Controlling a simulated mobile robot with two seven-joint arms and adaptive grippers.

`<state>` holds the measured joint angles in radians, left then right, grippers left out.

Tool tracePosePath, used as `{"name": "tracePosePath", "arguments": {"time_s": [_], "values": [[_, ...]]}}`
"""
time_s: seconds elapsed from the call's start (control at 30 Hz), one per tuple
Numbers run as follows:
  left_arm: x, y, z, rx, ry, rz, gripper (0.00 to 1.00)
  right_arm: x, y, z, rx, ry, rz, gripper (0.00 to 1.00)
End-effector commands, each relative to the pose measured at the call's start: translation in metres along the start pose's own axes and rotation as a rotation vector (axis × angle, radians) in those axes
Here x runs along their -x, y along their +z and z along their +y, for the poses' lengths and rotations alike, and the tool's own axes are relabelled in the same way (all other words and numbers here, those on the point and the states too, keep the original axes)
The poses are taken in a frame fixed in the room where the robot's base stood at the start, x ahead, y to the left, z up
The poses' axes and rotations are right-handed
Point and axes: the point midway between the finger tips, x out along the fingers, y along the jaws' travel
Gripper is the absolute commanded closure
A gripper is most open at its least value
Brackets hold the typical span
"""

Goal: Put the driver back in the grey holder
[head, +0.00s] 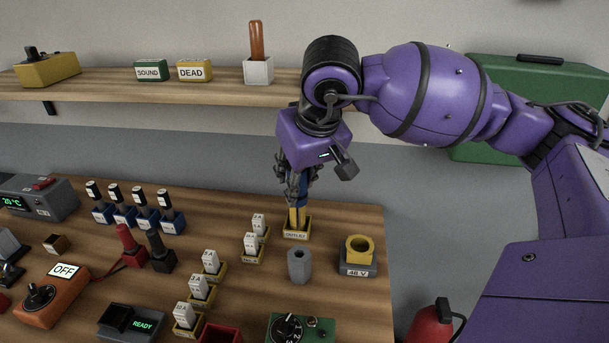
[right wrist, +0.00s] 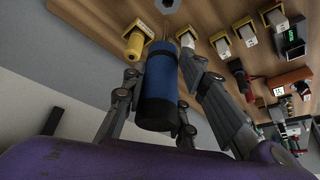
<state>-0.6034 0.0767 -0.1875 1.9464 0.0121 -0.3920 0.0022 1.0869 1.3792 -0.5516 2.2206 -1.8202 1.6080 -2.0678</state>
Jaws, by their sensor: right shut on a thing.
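The driver, with a blue handle and black end cap (right wrist: 160,95), is between the fingers of my right gripper (head: 298,190), which is shut on it. In the right wrist view its thin shaft points away toward the table. In the head view the fingers mostly hide the driver. The grey holder (head: 299,265) is a six-sided block with a dark hole in its top, standing on the table nearer than the gripper. It shows at the top edge of the right wrist view (right wrist: 169,6). The driver is out of the holder. My left gripper is not in view.
A labelled yellow base (head: 297,233) with a yellow post stands below the gripper. The 48 V block (head: 358,268) stands right of the holder, several white-topped yellow blocks (head: 252,246) to its left. A green box with a dial (head: 301,328) is in front.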

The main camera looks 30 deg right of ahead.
Motion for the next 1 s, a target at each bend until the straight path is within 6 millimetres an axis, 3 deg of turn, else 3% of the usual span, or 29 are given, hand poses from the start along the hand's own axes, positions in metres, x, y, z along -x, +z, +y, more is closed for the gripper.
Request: {"name": "tracePosePath", "arguments": {"time_s": [0.53, 1.0], "values": [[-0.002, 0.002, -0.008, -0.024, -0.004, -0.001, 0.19, 0.002, -0.002, 0.003, -0.001, -0.001, 0.001, 1.00], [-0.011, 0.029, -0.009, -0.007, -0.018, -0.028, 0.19, -0.046, 0.019, 0.003, -0.001, -0.001, -0.005, 1.00]]}}
